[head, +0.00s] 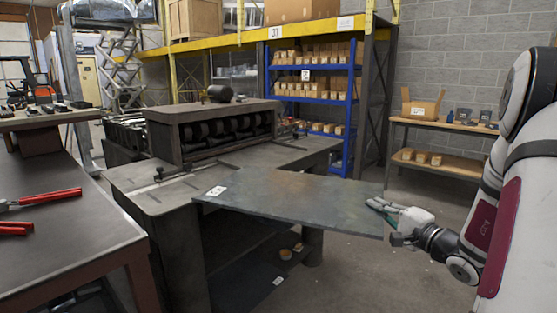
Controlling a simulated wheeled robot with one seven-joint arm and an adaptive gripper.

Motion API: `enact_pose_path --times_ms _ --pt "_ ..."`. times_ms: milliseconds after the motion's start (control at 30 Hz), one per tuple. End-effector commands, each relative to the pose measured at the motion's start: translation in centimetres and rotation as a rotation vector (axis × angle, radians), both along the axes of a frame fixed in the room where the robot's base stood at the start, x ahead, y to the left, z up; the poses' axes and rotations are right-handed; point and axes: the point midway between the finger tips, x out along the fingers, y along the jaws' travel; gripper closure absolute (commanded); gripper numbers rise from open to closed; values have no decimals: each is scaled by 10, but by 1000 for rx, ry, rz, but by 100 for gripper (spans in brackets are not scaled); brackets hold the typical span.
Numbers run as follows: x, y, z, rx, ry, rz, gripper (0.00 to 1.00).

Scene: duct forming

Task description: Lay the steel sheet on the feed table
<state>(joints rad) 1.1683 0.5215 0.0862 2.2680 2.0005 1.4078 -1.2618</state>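The steel sheet (300,198) is a large, flat, dark grey plate with a white label (217,191) near its left corner. It lies roughly level. Its left part overlaps the feed table (148,198), a grey bench in front of the roller machine (225,128). Its right part reaches well past the tabletop toward me. My gripper (376,206) is at the sheet's right edge, its fingers overlapping that edge and seemingly closed on it. The lower side of the grip is hidden. I cannot tell whether the left part touches the tabletop.
A dark workbench (70,225) with red-handled tools (40,197) stands at the left. Below the sheet is a low shelf (240,275) with small items. A blue rack (312,90) and a side table (440,130) with boxes stand behind. Floor is open at the lower right.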

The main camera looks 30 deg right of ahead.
Motion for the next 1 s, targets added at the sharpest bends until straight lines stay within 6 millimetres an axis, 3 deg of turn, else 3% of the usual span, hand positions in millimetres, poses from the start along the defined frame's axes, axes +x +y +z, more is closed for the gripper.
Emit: enact_pose_path --times_ms 100,200,500,1000 --pt "-1 -43 16 -3 -6 -115 100" --pt "-1 -70 25 0 -7 -192 100" --pt "-1 -129 44 0 -6 -353 100" --pt "-1 -125 42 1 -4 -345 100"
